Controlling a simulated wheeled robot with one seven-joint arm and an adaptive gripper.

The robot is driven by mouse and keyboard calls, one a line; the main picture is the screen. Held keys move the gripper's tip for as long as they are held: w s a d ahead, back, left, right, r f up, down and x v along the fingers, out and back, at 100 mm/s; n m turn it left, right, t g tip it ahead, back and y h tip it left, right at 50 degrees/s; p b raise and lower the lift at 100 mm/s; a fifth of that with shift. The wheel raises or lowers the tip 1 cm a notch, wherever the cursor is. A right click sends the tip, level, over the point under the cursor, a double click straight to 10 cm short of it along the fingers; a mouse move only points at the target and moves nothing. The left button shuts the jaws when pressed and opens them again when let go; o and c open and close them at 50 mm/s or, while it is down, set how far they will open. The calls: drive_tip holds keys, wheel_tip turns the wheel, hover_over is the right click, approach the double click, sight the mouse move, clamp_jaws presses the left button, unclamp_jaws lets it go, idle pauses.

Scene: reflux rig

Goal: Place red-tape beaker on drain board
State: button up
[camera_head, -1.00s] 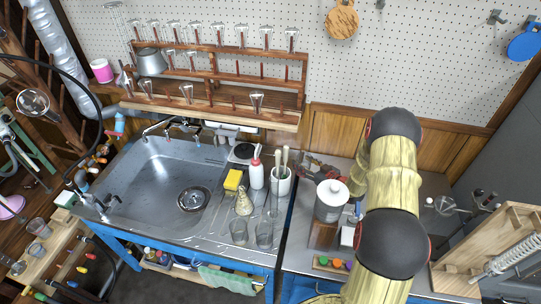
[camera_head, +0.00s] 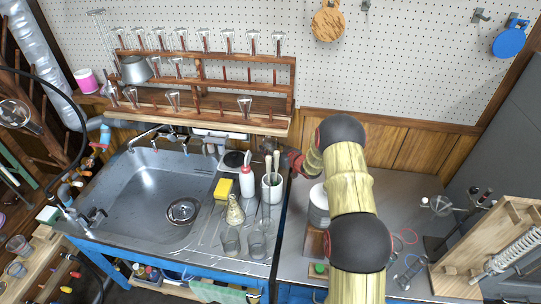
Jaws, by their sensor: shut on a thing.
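My gripper (camera_head: 284,161) is small and mostly hidden at the far end of my arm, near the back right of the sink unit. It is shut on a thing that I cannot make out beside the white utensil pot. The drain board (camera_head: 209,237) is the ribbed right part of the metal sink top. Two clear beakers, a left one (camera_head: 230,241) and a right one (camera_head: 256,245), stand at its front. I cannot make out red tape on either beaker.
A yellow sponge (camera_head: 223,189), white bottle (camera_head: 247,181), tan cone-shaped item (camera_head: 235,211) and white utensil pot (camera_head: 272,190) crowd the drain board. The sink basin (camera_head: 150,195) lies left. A wooden glassware rack (camera_head: 245,103) hangs behind. A wooden stand (camera_head: 500,245) is at right.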

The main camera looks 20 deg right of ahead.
drive_tip(key=shift+f+b, duration=0.55)
drive_tip(key=shift+f, duration=1)
drive_tip(key=shift+f, duration=0.15)
drive_tip(key=o, duration=1.2)
drive_tip(key=shift+o, duration=0.3)
drive_tip(key=shift+s+r, duration=0.15)
drive_tip(key=shift+r, duration=0.05)
drive_tip(key=p+v, duration=0.2)
drive_tip(key=v, duration=0.8)
drive_tip(key=shift+s+r+p, duration=0.1)
drive_tip(key=shift+p, duration=0.3)
drive_tip(key=shift+s+d+r, duration=0.15)
drive_tip(key=shift+s, duration=0.55)
